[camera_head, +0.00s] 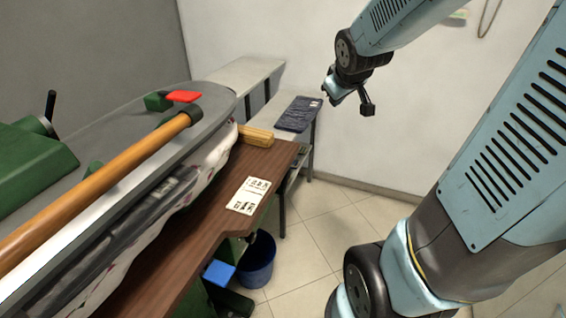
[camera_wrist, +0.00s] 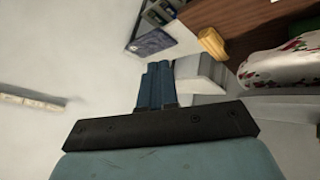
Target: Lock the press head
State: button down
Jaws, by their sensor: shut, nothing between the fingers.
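The press head (camera_head: 120,125) is a large grey plate at the left of the head view, with a wooden handle bar (camera_head: 110,178) along its front edge. A red tab (camera_head: 184,96) sits on a green block near its far end. The head lies low over the padded, flower-patterned lower bed (camera_head: 212,160); whether it is locked I cannot tell. The bed's cloth (camera_wrist: 280,67) also shows in the wrist view. My gripper (camera_head: 331,92) is up in the air, right of the press and apart from it. Its blue fingers (camera_wrist: 156,84) are shut and empty.
A brown worktop (camera_head: 215,222) holds a printed card (camera_head: 248,195) and a yellow wooden block (camera_head: 256,136). A blue pedal (camera_head: 218,273) and a dark blue bucket (camera_head: 258,262) are below. Folded dark cloth (camera_head: 298,114) lies on a rear table. The tiled floor (camera_head: 325,222) has free room.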

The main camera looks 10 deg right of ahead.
jog(key=w+d+f+n+t+y, duration=0.2)
jog(key=w+f+n, duration=0.4)
jog(key=w+f, duration=0.85)
jog(key=s+a+f+n+y, duration=0.1)
jog(key=f+n+y, duration=0.1)
jog(key=f, duration=0.8)
jog(key=s+a+f+n+t+y, duration=0.1)
jog(key=s+a+f+n+y, duration=0.1)
jog(key=f, duration=0.8)
jog(key=shift+s+f+n+y, duration=0.3)
jog(key=shift+n+y, duration=0.3)
jog(key=shift+y, duration=0.5)
jog(key=shift+a, duration=0.1)
jog(key=x, duration=1)
jog(key=shift+w+r, duration=0.1)
jog(key=shift+r, duration=0.05)
